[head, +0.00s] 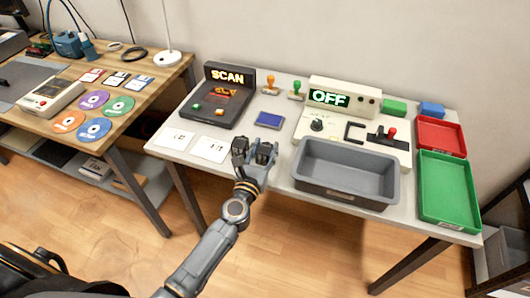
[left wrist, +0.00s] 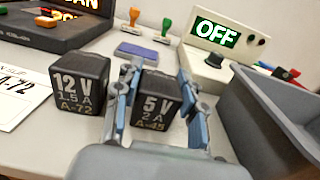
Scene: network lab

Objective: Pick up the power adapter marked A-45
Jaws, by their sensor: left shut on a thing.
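The black power adapter marked 5 V, 2 A, A-45 (left wrist: 156,106) is between the fingers of my left gripper (left wrist: 157,78) in the left wrist view. The gripper is shut on it, and the fingers cover its sides. I cannot tell whether it touches the table. A second black adapter, marked 12 V, 1.5 A, A-72 (left wrist: 80,92), stands just left of the gripper, apart from the A-45 one. In the head view my left gripper (head: 256,158) is at the front edge of the white table (head: 262,186). My right gripper is not in view.
A grey bin (head: 345,190) stands close to the gripper's right. White cards (head: 210,149) lie to the left. Behind are a SCAN device (head: 218,100), a blue pad (head: 269,120) and a panel reading OFF (head: 330,97). Red (head: 440,136) and green (head: 447,187) trays are at right.

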